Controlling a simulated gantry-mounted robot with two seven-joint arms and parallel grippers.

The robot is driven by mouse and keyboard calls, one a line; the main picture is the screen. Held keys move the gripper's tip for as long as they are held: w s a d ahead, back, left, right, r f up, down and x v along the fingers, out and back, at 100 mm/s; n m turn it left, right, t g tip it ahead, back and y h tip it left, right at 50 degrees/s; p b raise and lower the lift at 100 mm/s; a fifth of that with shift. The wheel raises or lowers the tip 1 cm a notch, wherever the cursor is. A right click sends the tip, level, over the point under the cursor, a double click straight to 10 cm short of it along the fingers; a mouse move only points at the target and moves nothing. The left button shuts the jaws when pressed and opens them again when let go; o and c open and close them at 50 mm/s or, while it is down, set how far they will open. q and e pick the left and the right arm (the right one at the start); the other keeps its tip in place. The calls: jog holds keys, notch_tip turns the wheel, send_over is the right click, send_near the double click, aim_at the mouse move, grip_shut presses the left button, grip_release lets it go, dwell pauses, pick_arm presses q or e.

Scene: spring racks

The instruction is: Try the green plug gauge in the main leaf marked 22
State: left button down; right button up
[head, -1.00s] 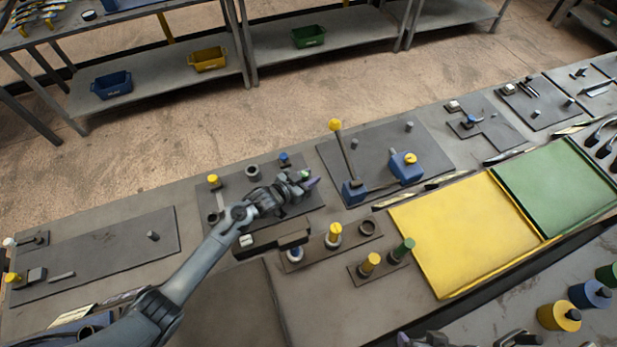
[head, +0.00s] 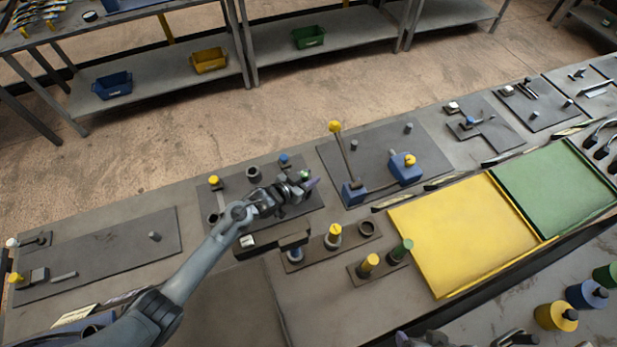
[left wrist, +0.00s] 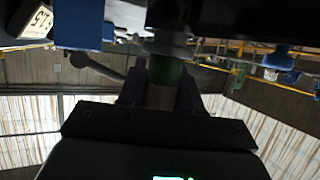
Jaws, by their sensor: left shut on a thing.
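My left gripper (head: 301,186) is over the dark fixture plate (head: 232,188) at the table's middle, shut on a green plug gauge. The gauge's green part (head: 304,175) shows just past the fingers. In the left wrist view the green gauge (left wrist: 165,71) stands between the fingers, with a grey section below the green. The gauge's far end is hidden, and I cannot tell whether it touches anything. No leaf with a readable 22 shows. My right gripper is not in view.
Small posts with yellow (head: 214,181) and blue (head: 284,158) tops stand close to the gripper. A yellow-knobbed lever (head: 335,127) rises to its right. A second green-topped piece (head: 402,248) stands in a front rack. Yellow (head: 440,235) and green (head: 560,185) trays lie at right.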

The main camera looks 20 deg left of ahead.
pick_arm(q)
jog(key=shift+r+p, duration=0.8)
jog(key=shift+r, duration=0.3)
jog(key=shift+r+p, duration=1.6)
jog(key=shift+r, duration=0.05)
jog(key=shift+r+p, duration=0.85)
notch_tip(320, 180, up, 2)
jog(key=shift+r+p, duration=0.15)
jog(key=shift+p, duration=0.95)
